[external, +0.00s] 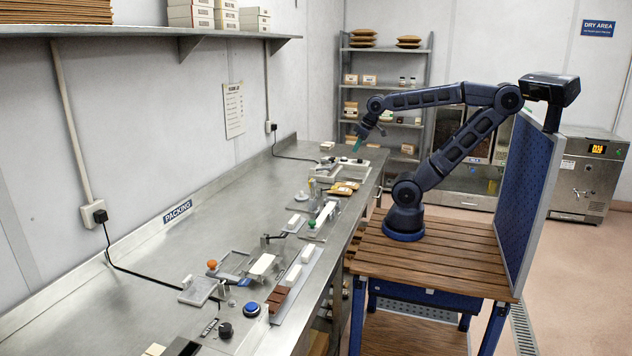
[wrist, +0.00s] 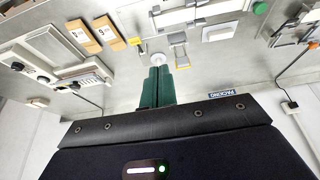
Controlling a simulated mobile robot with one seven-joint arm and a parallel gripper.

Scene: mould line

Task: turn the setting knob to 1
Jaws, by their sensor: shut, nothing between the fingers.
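A black round knob (external: 225,330) stands on a grey plate at the near end of the steel bench, beside a blue push button (external: 250,309). I cannot read a scale or its setting, nor tell whether it is the setting knob. My gripper (external: 357,146) is high over the far end of the bench, well away from that knob. In the wrist view its green fingers (wrist: 161,68) are together and empty. A round pale knob-like piece (wrist: 158,58) shows just past the fingertips; whether they touch it is unclear. The black knob is not seen in the wrist view.
White long-bodied devices (wrist: 92,76) and orange-brown packets (wrist: 109,32) lie on the bench near my gripper. Fixtures with orange (external: 212,264) and green (external: 311,223) knobs stand nearer the camera. The wall-side strip of the bench (external: 150,250) is largely clear.

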